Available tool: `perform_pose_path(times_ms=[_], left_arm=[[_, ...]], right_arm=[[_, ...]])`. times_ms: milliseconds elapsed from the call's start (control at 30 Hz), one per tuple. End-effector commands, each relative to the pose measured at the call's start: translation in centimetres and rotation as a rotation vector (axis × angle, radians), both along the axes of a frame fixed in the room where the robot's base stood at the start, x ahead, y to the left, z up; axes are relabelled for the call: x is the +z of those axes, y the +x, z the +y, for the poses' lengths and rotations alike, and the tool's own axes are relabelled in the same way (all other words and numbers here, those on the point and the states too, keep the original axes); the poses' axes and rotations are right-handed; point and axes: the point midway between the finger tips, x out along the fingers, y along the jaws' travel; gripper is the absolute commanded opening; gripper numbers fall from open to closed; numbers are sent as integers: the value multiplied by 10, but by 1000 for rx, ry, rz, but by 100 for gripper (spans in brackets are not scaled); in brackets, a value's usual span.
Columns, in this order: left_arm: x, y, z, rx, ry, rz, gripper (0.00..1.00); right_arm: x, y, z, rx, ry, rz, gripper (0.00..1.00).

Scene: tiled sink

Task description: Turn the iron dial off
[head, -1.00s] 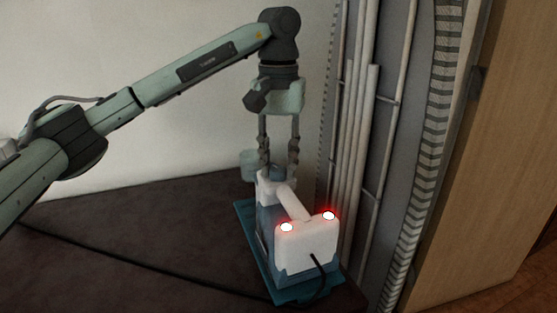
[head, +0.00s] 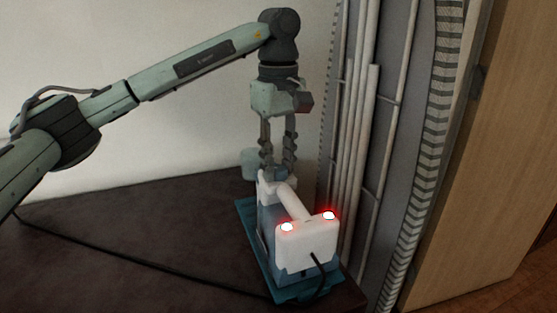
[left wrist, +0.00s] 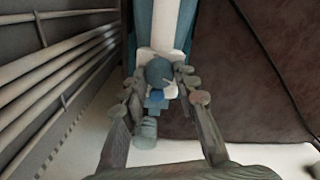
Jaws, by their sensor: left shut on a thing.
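The iron (head: 308,242) is white and blue, with two glowing red-white lights on its near end. It stands on a teal base (head: 246,215) near the table's right edge. My left gripper (head: 278,170) points straight down at the iron's far end. In the left wrist view a round grey-blue dial (left wrist: 159,70) shows at the white end of the iron, between the fingers of my left gripper (left wrist: 159,82). The gripper is shut on the dial. In the head view the dial is hidden by the fingers and the iron. My right gripper is not in view.
The dark brown table (head: 130,245) is clear to the left, apart from a black cord (head: 130,263) running across it to the iron. A rack of grey upright bars (head: 365,150) stands close on the right. A pale wall (head: 120,60) is behind.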

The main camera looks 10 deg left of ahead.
Motion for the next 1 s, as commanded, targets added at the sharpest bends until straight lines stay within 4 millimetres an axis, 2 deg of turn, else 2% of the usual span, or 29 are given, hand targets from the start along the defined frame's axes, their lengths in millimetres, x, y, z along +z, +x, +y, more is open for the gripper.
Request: perform_pose_path(times_ms=[400, 1000], left_arm=[[1, 0, 1, 258, 0, -2, 0], [1, 0, 1, 325, 0, -2, 0]], right_arm=[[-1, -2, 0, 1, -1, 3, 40], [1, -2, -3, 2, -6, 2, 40]])
